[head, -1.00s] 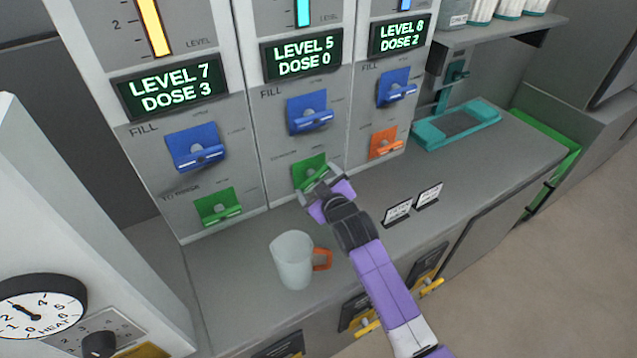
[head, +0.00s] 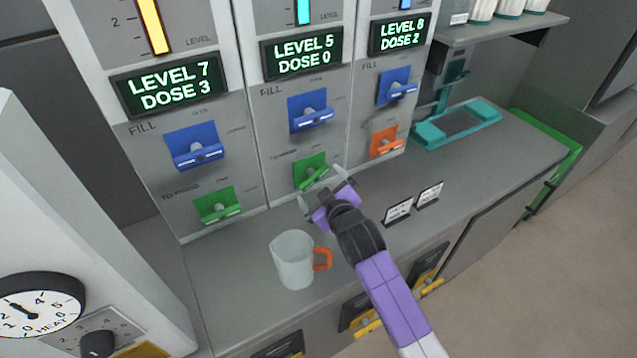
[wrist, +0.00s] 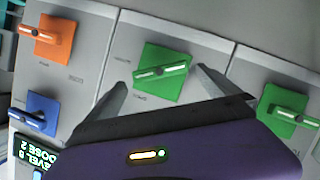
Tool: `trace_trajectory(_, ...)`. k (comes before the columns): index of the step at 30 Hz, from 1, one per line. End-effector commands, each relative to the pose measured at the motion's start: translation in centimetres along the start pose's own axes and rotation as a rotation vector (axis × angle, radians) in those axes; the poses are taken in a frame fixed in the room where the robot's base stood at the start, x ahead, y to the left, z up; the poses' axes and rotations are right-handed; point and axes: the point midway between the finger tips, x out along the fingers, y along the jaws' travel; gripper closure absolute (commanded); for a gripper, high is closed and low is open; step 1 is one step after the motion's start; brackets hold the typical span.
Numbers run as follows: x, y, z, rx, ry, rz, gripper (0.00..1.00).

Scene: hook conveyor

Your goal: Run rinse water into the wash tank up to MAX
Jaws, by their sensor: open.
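Three dispenser columns have displays: left (head: 170,92) "LEVEL 7 DOSE 3", middle (head: 302,52) "LEVEL 5 DOSE 0", right (head: 399,34) "LEVEL 8 DOSE 2". Each has a blue FILL lever; the middle one (head: 311,114) sits above a green lever (head: 312,170). The labels beside the lower levers are too small to read surely. No MAX mark is legible.
A clear jug (head: 293,262) with an orange handle stands on the counter below my gripper. Two small sign cards (head: 398,211) stand to the right. The left column has a green lever (head: 217,207), the right an orange one (head: 385,143). A teal stand (head: 455,125) is at the right.

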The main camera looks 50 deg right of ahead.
Motion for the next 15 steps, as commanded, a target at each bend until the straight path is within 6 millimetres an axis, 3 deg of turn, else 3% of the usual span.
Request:
trace_trajectory(7, -3.6, -0.1, 0.1, 0.001, 0.000, -0.001, 0.00)
trace_trajectory(15, -4.7, 0.0, 0.1, 0.001, -0.001, 0.000, 0.00)
